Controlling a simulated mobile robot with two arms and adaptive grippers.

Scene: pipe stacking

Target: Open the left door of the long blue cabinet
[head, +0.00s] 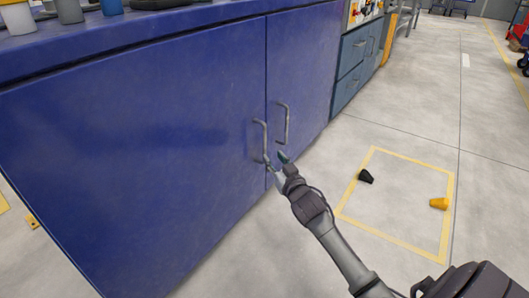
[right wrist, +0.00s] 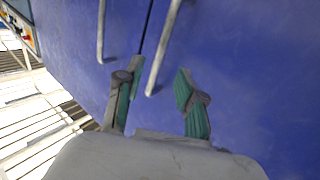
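The long blue cabinet's left door (head: 150,140) is a wide flat panel. It sits flush beside the right door (head: 297,65), with a thin seam between them. The left door's grey bar handle (head: 265,140) and the right door's handle (head: 286,122) stand on either side of the seam. My right gripper (head: 276,159) is at the lower end of the left handle. In the right wrist view the gripper (right wrist: 158,98) is open. The lower end of one bar handle (right wrist: 163,50) lies between and just beyond its fingertips, with no visible grip. My left gripper is not in view.
Cups and a dark round item stand on the blue cabinet top (head: 190,18). A grey-blue drawer unit (head: 355,65) stands past the right door. The floor right is mostly clear.

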